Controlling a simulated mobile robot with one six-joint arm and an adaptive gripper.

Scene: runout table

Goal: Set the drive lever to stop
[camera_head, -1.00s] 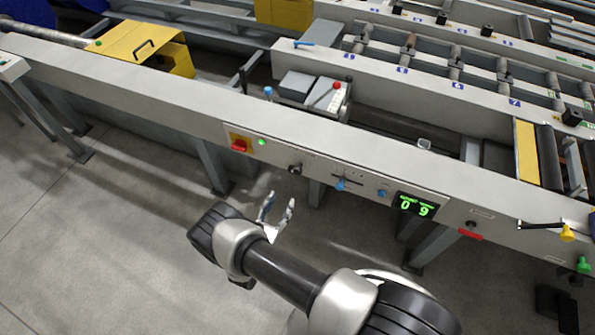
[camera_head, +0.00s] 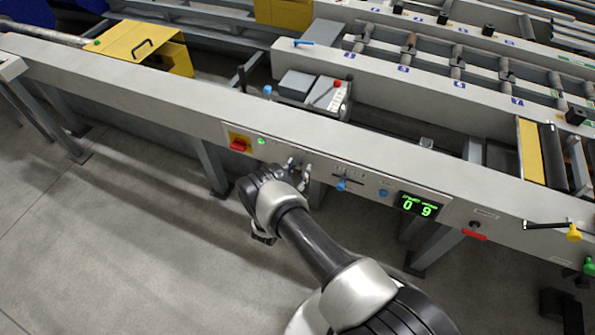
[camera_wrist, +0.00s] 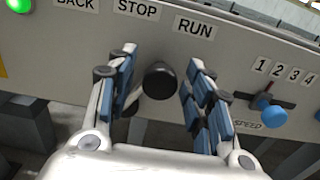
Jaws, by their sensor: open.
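The drive lever shows in the wrist view as a round black knob (camera_wrist: 159,80) seen end-on, on the panel below the labels BACK, STOP and RUN. The knob lies below and between the STOP label (camera_wrist: 137,9) and the RUN label (camera_wrist: 194,27); which setting it is at I cannot tell. My gripper (camera_wrist: 163,76) is open, with one finger on each side of the knob and a visible gap to both. In the head view my gripper (camera_head: 298,170) is at the front panel and hides the lever.
Right of the lever is a blue speed knob (camera_wrist: 270,109), also visible in the head view (camera_head: 341,185). A red switch on a yellow plate (camera_head: 239,143) and a green light (camera_head: 261,141) are to the left.

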